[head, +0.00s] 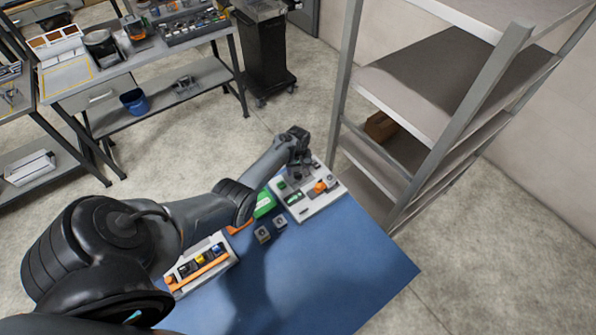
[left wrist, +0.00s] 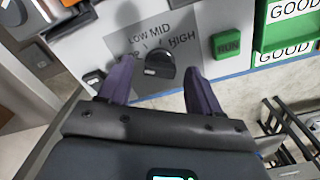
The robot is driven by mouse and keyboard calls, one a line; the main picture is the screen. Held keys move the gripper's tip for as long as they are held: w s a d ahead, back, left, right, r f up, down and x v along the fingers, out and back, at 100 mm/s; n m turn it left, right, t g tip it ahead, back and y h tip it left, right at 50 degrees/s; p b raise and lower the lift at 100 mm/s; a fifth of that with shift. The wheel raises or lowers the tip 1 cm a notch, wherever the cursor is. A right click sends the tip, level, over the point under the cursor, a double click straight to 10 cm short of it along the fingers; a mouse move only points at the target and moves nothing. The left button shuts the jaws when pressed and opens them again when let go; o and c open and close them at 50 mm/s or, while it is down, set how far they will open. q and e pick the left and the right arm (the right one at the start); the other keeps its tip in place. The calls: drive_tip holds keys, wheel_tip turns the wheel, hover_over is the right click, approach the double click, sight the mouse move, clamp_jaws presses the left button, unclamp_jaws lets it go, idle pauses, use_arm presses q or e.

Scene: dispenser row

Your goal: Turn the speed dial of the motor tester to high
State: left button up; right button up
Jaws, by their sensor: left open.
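The motor tester (head: 309,205) is a pale panel at the far end of the blue table. In the left wrist view its speed dial (left wrist: 164,66) is a dark knob below the printed words LOW, MID and HIGH. A small white mark shows on the knob's lower left; I cannot tell which word the knob points to. My left gripper (head: 297,165) is over the panel's far left part. In the left wrist view its two fingers (left wrist: 158,74) are open, one on each side of the dial; contact is not clear. My right gripper is not in view.
An orange part (head: 320,187) is on the panel. Two small grey blocks (head: 263,235) and a tray of coloured parts (head: 202,265) are nearer. The blue table's right side (head: 350,270) is clear. Shelving (head: 430,110) stands behind.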

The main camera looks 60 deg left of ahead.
use_arm(q)
drive_tip(key=shift+c, duration=0.3)
drive_tip(key=c, duration=1)
